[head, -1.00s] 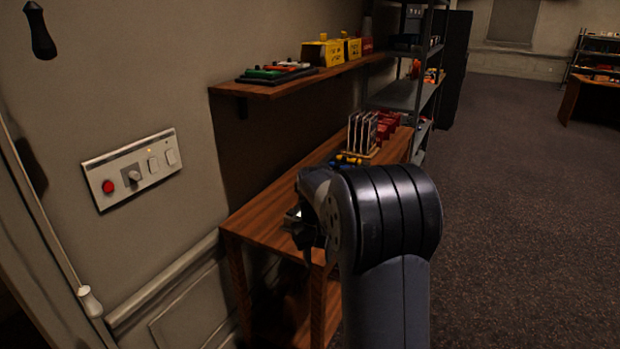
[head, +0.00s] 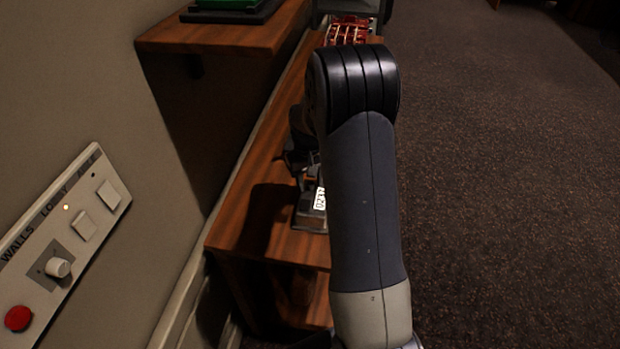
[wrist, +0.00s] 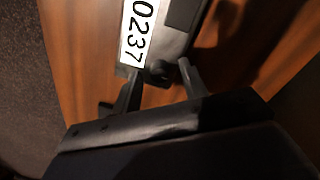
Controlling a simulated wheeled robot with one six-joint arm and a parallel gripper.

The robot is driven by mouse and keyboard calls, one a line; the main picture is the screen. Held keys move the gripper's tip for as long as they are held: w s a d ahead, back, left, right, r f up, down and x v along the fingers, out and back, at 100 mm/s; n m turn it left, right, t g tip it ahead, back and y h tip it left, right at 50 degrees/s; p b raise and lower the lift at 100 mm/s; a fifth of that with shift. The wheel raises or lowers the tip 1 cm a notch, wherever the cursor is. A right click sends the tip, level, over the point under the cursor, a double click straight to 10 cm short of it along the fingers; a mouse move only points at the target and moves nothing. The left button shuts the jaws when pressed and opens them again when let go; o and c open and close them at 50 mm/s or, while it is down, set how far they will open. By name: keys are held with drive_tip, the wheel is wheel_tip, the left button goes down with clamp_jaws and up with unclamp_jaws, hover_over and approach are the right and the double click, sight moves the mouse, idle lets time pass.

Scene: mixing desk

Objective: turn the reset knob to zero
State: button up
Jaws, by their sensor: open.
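A metal counter (head: 308,219) sits on the wooden desk in the head view, partly hidden by my arm. Its white number strip (wrist: 137,32) reads 0237 in the wrist view. A small dark round knob (wrist: 157,69) is at the counter's near end. My gripper (wrist: 160,73) is open, with one finger on each side of this knob. I cannot tell whether either finger touches it. In the head view my gripper (head: 300,165) is above the desk beside the counter, mostly in shadow.
A wall panel (head: 88,236) with a red button (head: 18,318), a white dial (head: 58,267) and switches is at the left. A wooden shelf (head: 235,36) is above the desk (head: 262,215). A red rack (head: 348,30) stands farther back. The carpet at the right is clear.

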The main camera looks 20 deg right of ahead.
drive_tip(key=shift+s, duration=0.1)
clamp_jaws()
idle(0.4)
drive_tip(key=shift+f+m, duration=0.1)
drive_tip(key=shift+m, duration=0.2)
drive_tip(key=m+b, duration=0.1)
drive_tip(key=m, duration=0.2)
drive_tip(key=shift+m+b, duration=0.3)
drive_tip(key=shift+m, duration=0.1)
drive_tip(key=m+b, duration=0.1)
drive_tip(key=m, duration=0.4)
drive_tip(key=m+b, duration=0.1)
drive_tip(key=m, duration=0.5)
drive_tip(key=shift+m, duration=0.4)
drive_tip(key=m, duration=0.6)
drive_tip(key=shift+y, duration=0.3)
drive_tip(key=shift+m, duration=0.3)
